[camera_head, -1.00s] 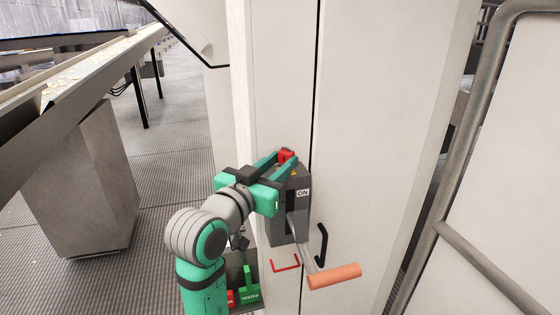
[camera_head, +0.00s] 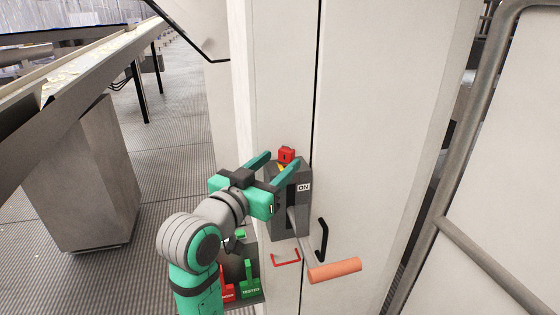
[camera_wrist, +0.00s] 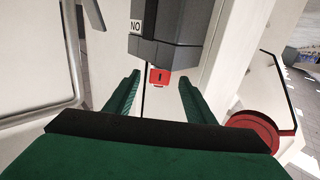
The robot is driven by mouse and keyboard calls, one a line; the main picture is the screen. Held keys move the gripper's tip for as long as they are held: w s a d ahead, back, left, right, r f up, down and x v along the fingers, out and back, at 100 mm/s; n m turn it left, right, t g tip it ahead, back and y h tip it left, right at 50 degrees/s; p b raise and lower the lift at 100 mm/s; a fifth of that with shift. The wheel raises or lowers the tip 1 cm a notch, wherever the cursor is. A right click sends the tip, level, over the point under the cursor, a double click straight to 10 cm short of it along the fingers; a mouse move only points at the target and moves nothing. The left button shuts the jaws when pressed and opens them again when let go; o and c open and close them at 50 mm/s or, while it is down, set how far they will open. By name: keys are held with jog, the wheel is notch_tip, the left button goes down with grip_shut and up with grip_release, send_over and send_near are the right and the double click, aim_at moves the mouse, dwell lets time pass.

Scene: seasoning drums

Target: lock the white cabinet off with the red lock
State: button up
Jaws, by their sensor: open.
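The white cabinet (camera_head: 365,110) stands ahead, with a dark grey switch box (camera_head: 291,213) on its front marked ON. The red lock (camera_head: 287,154) sits at the top of this box; whether its shackle is closed cannot be told. In the wrist view the lock (camera_wrist: 158,77) shows against the box (camera_wrist: 165,45), just beyond the fingertips. My gripper (camera_head: 282,160) is open, its green fingers spread on either side of the lock and apart from it. A lever with an orange grip (camera_head: 334,270) extends down and right from the box.
A black door handle (camera_head: 321,240) and a red bracket (camera_head: 286,258) are beside and below the box. A holder with a green TESTED tag (camera_head: 250,286) and a red tag (camera_head: 227,291) is low by my arm. A metal rail (camera_head: 445,190) stands right; a conveyor is left.

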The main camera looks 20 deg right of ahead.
jog(key=v, duration=0.9)
jog(key=shift+w, duration=0.1)
jog(key=a+f+n+t+y, duration=0.25)
jog(key=f+n, duration=0.25)
jog(key=f, duration=0.7)
jog(key=a+f+n+t+y, duration=0.2)
jog(key=f+n+y, duration=0.25)
jog(key=f, duration=0.75)
jog(key=s+a+f+n+y, duration=0.25)
jog(key=s+f, duration=0.35)
jog(key=f, duration=0.4)
jog(key=s+f+m+y, duration=0.1)
jog(key=s+f, duration=0.2)
jog(key=s, duration=0.7)
jog(key=s+a+f+m+g+y, duration=0.1)
jog(key=s+f, duration=0.1)
jog(key=s, duration=0.8)
jog(key=s+a+f+y, duration=0.1)
jog(key=s+f, duration=0.2)
jog(key=s, duration=0.7)
jog(key=shift+f+m+g, duration=0.35)
jog(key=shift+m, duration=0.05)
